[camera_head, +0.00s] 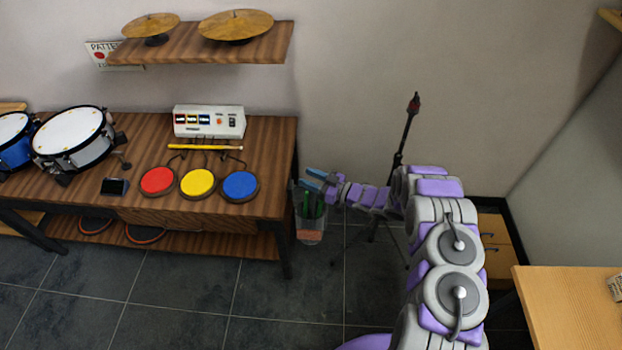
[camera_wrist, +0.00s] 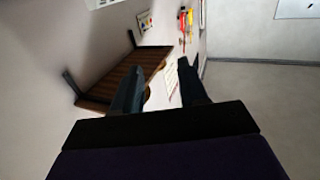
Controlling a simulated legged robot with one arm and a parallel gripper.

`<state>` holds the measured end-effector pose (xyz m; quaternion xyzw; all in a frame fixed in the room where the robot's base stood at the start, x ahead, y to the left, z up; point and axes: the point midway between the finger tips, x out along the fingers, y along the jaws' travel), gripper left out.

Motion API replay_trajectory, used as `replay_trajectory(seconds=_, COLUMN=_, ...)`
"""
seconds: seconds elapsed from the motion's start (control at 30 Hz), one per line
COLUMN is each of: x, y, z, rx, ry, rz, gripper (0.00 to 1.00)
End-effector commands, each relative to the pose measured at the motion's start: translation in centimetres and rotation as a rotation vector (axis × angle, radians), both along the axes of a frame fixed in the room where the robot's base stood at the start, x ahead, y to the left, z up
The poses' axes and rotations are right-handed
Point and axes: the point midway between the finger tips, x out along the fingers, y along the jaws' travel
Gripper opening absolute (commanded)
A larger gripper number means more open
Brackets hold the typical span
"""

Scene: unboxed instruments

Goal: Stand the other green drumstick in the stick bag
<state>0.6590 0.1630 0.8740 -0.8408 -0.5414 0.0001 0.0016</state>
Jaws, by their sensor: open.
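The stick bag (camera_head: 310,230) hangs at the right end of the wooden table, greyish and see-through, with a reddish-brown patch low on it. Green drumsticks (camera_head: 308,203) stand upright in it, their tops showing above the rim; they look like two, close together. My gripper (camera_head: 313,180) is just above the bag's mouth, pointing left, with its blue fingers apart and nothing between them. In the wrist view my gripper (camera_wrist: 155,66) also shows its two dark fingers spread and empty. The bag and green sticks are not seen in the wrist view.
The wooden table (camera_head: 270,150) holds drums, a white control box (camera_head: 209,121), a yellow stick (camera_head: 205,147) and red, yellow and blue pads (camera_head: 240,186). A wall shelf (camera_head: 270,45) carries cymbals. A dark stand (camera_head: 403,140) rises behind my arm. A light desk (camera_head: 570,305) is at right.

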Motion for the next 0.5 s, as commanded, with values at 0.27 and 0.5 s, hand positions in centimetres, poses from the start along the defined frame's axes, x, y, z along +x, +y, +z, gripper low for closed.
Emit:
replay_trajectory(seconds=0.27, x=-0.4, y=-1.0, z=0.0, rx=0.001, ry=0.0, rz=0.0, gripper=0.43)
replay_trajectory(seconds=0.5, x=-2.2, y=-5.7, z=0.1, rx=0.005, ry=0.0, rz=-0.005, gripper=0.43)
